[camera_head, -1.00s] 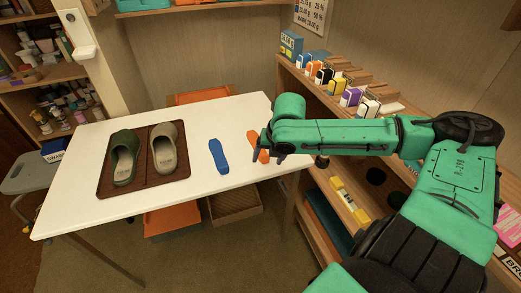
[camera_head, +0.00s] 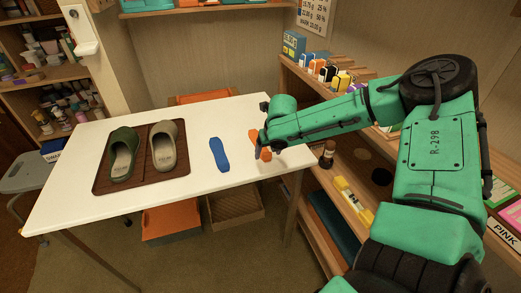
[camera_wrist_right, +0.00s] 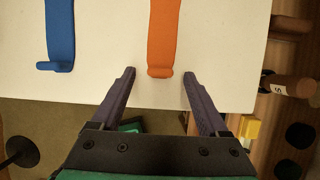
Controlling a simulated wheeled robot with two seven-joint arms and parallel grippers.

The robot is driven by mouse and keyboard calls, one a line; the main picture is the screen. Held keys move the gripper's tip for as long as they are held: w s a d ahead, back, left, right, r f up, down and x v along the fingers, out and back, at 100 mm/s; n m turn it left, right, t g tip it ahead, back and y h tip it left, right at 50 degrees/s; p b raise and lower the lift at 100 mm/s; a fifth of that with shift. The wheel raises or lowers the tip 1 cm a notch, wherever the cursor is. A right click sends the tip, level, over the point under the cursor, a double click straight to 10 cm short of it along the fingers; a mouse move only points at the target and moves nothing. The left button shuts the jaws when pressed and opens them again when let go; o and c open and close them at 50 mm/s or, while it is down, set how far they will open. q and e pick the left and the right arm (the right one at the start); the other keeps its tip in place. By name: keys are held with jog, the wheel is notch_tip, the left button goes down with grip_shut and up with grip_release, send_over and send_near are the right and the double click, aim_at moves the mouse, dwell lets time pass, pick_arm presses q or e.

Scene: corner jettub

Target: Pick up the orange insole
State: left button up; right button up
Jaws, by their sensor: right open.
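The orange insole (camera_head: 253,136) lies on the right part of the white table, partly hidden by my right arm in the head view. In the right wrist view the orange insole (camera_wrist_right: 163,40) runs down from the top edge, with its near end just beyond the fingertips and between their lines. My right gripper (camera_wrist_right: 159,75) is open and empty, its two dark fingers spread wider than the insole. In the head view the right gripper (camera_head: 264,150) is mostly hidden at the end of the arm, over the table's right side. My left gripper is not in view.
A blue insole (camera_head: 219,154) lies left of the orange one, also seen in the wrist view (camera_wrist_right: 60,35). A wooden shelf (camera_head: 335,118) with small boxes and a brown bottle (camera_head: 327,153) borders the table's right side.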

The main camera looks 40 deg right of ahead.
jog(key=shift+x, duration=0.75)
jog(key=shift+s+r, duration=0.1)
jog(key=c, duration=0.3)
grip_shut()
